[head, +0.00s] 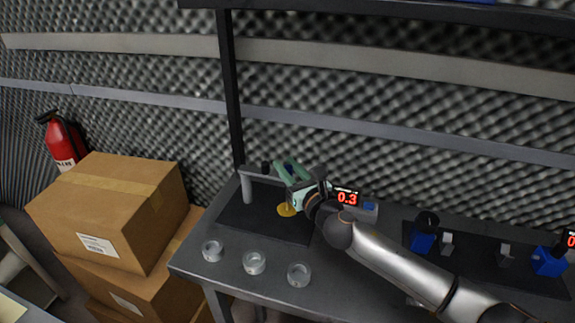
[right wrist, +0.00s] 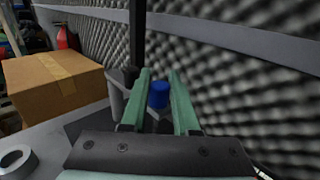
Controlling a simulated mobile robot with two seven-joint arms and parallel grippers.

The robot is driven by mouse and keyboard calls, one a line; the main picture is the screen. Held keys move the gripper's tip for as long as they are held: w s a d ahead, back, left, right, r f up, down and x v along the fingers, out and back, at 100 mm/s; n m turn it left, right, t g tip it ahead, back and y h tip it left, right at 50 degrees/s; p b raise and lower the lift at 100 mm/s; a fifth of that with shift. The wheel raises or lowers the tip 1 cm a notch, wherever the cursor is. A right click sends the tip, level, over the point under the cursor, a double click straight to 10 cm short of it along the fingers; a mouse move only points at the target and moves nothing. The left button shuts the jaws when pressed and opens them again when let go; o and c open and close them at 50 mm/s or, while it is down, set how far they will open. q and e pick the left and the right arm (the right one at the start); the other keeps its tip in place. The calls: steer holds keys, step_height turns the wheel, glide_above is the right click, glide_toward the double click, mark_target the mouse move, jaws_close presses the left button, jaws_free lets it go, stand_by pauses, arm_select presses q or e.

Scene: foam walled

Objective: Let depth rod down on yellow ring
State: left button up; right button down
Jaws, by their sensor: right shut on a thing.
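The yellow ring (head: 286,210) lies flat on the dark mat (head: 262,222) under the gauge stand. My right gripper (head: 284,167) is at the stand, above and just behind the ring in the head view. Its green fingers are shut on the blue top of the depth rod (right wrist: 159,94), which shows between them in the right wrist view. The rod's lower part is hidden by the gripper, so I cannot tell whether its tip touches the ring. The grey stand (head: 247,189) has a post and a crossarm. The red readout (head: 347,198) shows 0.3. My left gripper is not in view.
Three grey rings (head: 254,263) lie along the table's front edge. Blue devices (head: 422,236) stand on another dark mat to the right. Cardboard boxes (head: 105,212) are stacked left of the table. A dark upright post (head: 231,100) rises behind the stand.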

steer(key=c, duration=0.7)
jaws_free()
steer(key=shift+f, duration=0.1)
steer(key=shift+o, duration=0.2)
